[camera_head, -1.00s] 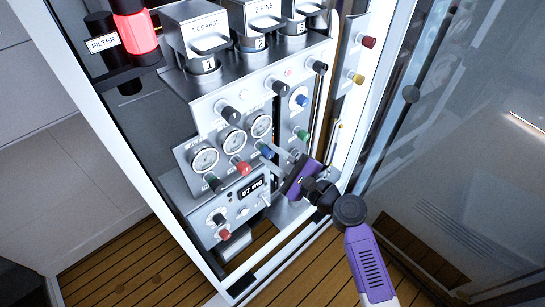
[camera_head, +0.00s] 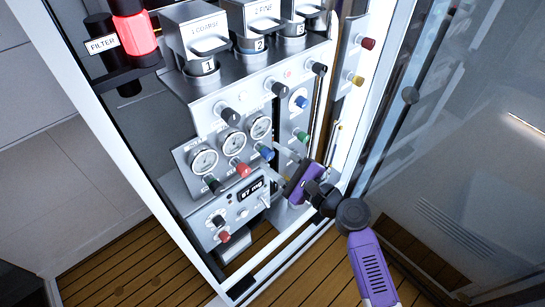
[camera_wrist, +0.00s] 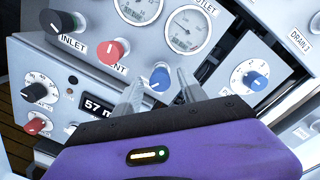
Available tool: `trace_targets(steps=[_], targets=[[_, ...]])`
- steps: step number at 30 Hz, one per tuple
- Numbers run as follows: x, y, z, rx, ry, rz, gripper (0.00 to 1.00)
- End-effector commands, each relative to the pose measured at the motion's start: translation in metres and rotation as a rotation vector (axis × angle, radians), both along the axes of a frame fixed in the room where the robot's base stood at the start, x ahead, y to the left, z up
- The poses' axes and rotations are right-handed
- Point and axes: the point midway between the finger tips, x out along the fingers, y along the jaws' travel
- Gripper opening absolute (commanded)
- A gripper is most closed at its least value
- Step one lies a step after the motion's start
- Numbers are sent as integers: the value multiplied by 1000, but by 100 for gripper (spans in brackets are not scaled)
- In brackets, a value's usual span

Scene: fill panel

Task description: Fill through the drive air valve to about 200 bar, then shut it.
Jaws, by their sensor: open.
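A small panel carries three round gauges; the right gauge (camera_head: 260,127) also shows in the wrist view (camera_wrist: 190,29). Below them sit a black knob marked INLET (camera_wrist: 62,20), a red knob (camera_wrist: 112,52) whose label is partly hidden, and a blue knob (camera_head: 266,152). The blue knob (camera_wrist: 160,78) lies between and just beyond my open fingertips in the wrist view; contact cannot be told. Its label is hidden, so I cannot tell whether it is the drive air valve. My purple gripper (camera_head: 281,163) appears empty. The gauge readings are too small to tell.
A second blue knob on a dial (camera_wrist: 255,80) stands on the plate to the right. A digital display (camera_wrist: 99,106) and small knobs lie lower left. Filter canisters (camera_head: 190,35) fill the shelf above. The glass door (camera_head: 450,150) is close on the right.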

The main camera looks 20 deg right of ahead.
Motion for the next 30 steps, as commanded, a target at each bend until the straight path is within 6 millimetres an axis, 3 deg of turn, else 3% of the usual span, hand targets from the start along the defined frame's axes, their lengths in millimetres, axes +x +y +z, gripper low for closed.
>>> trace_targets(steps=[9,13,30], targets=[[-48,-18,-1,-1,1,-1,49],[-60,-23,0,-1,0,-1,49],[-65,-25,2,-1,0,-1,49]])
